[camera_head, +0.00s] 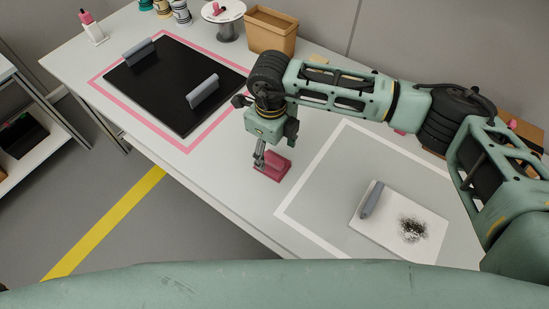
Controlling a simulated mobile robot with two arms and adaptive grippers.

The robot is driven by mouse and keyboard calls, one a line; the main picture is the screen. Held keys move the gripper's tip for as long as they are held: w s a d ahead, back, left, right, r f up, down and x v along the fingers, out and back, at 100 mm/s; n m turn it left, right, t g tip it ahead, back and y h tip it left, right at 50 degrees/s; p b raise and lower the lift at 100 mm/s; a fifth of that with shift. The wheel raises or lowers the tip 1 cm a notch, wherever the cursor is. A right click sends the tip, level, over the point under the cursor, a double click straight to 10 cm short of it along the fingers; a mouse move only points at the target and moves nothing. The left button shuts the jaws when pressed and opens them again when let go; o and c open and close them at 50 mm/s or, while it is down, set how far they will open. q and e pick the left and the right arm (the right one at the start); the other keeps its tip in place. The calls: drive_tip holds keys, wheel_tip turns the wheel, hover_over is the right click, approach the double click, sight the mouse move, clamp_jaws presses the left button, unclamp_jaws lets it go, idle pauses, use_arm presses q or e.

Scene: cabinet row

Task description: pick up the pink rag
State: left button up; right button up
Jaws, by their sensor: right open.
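The pink rag (275,169) is a dark pink, folded-looking piece lying on the white table between two marked areas. My right gripper (261,162) comes down from above and reaches the rag's left upper part. It is open, with its fingers at the rag; I cannot tell whether they touch it. Part of the rag is hidden behind the fingers. My left gripper is not in view.
A black panel (150,92) with grey handles lies in a pink outline at left. A white plate (385,236) with a grey handle and dark speckles lies in a white outline at right. A cardboard box (271,31), spool (227,32) and bottle (93,30) stand behind.

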sight(272, 158)
drive_tip(key=shift+s+f+p, duration=0.15)
drive_tip(key=shift+f+p, duration=0.15)
drive_tip(key=shift+f, duration=0.3)
drive_tip(key=shift+s+f+p, duration=0.15)
drive_tip(key=shift+f+p, duration=0.15)
drive_tip(key=shift+f, duration=0.25)
wheel_tip(272, 158, down, 3)
drive_tip(key=shift+w+r, duration=0.1)
drive_tip(key=shift+r, duration=0.1)
drive_tip(key=c, duration=0.7)
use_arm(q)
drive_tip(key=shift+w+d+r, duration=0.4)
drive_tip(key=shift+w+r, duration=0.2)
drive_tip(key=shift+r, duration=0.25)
use_arm(e)
drive_tip(key=c, duration=0.4)
drive_tip(key=shift+r, duration=0.1)
drive_tip(key=shift+c, duration=0.2)
